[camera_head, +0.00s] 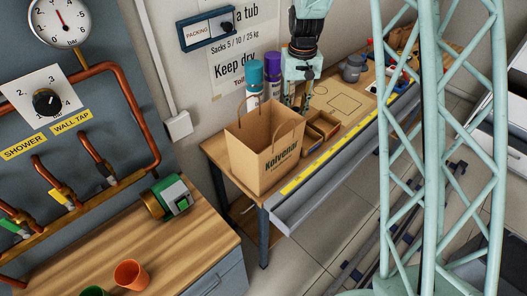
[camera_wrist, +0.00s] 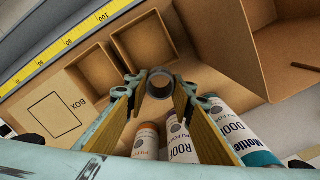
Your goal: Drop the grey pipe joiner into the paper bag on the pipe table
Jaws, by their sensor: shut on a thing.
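The brown paper bag (camera_head: 262,155) with two handles stands upright and open at the near end of the pipe table (camera_head: 225,155). In the wrist view the bag (camera_wrist: 225,35) fills the upper right. My gripper (camera_wrist: 158,88) is shut on a dark grey ring, the grey pipe joiner (camera_wrist: 161,75), held between its fingertips. In the head view my gripper (camera_head: 298,103) points down just behind and right of the bag, beside the bottles; the joiner is not clearly visible there. In the wrist view the joiner appears beside the bag, not over its opening.
Two open brown boxes (camera_head: 325,125) stand right of the bag. Bottles with teal (camera_head: 254,75) and purple caps stand against the wall behind it. A grey pot-like item (camera_head: 353,67) is farther along the table. A yellow measuring strip (camera_head: 330,150) runs along the front edge.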

